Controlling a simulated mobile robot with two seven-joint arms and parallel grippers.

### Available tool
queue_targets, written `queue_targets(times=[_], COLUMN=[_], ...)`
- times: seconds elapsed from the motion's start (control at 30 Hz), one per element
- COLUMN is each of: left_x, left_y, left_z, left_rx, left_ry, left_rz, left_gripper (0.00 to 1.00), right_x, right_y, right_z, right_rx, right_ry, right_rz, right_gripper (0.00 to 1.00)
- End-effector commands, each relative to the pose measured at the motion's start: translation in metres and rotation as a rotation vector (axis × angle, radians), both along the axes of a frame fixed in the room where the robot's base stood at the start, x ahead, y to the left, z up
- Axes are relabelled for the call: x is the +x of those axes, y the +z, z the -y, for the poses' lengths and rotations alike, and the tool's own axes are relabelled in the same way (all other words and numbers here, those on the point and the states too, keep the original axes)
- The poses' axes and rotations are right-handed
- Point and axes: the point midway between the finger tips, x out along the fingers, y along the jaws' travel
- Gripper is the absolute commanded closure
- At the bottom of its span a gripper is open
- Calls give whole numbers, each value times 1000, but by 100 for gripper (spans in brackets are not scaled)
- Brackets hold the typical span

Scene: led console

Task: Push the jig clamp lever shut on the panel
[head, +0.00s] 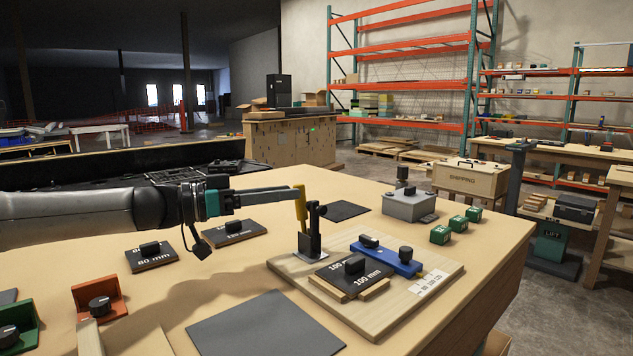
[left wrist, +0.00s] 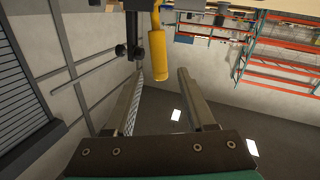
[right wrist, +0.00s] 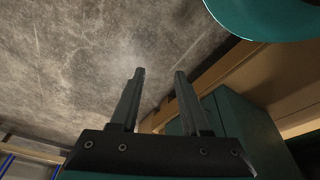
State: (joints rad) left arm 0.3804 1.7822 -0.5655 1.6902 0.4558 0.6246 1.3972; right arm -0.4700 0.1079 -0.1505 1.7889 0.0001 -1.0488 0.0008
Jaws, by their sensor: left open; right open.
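The jig clamp stands on the left edge of the wooden jig board (head: 415,300), with a black post (head: 311,240) and a yellow lever handle (head: 300,208) that stands roughly upright. A black 100 mm panel (head: 352,275) lies on the board beside the clamp. My left gripper (head: 294,192) is open at the left side of the yellow handle. In the left wrist view the handle (left wrist: 158,55) shows in line with the gap between the fingertips; I cannot tell whether they touch it. My right gripper (right wrist: 160,74) is open and empty, off the head view.
A blue part (head: 385,256) with black knobs lies behind the panel. A grey box (head: 408,206) and green blocks (head: 440,234) stand behind the board. Black plates, including the 80 mm one (head: 151,258), lie at left. A dark mat (head: 265,325) lies in front.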

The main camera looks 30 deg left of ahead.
Motion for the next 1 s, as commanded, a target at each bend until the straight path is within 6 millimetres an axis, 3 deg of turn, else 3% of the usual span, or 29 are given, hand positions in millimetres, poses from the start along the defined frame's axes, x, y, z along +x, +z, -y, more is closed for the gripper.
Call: queue_targets(times=[0.5, 1.0], left_x=[14, 23], left_y=[2, 2], left_z=[9, 15], left_rx=[-2, -3], left_ry=[-1, 1], left_rz=[0, 1], left_gripper=[45, 45], right_x=[-26, -54], right_y=[-44, -76], right_z=[13, 33], right_rx=[-19, -40], right_ry=[4, 7], right_rz=[-41, -53], right_gripper=[54, 54])
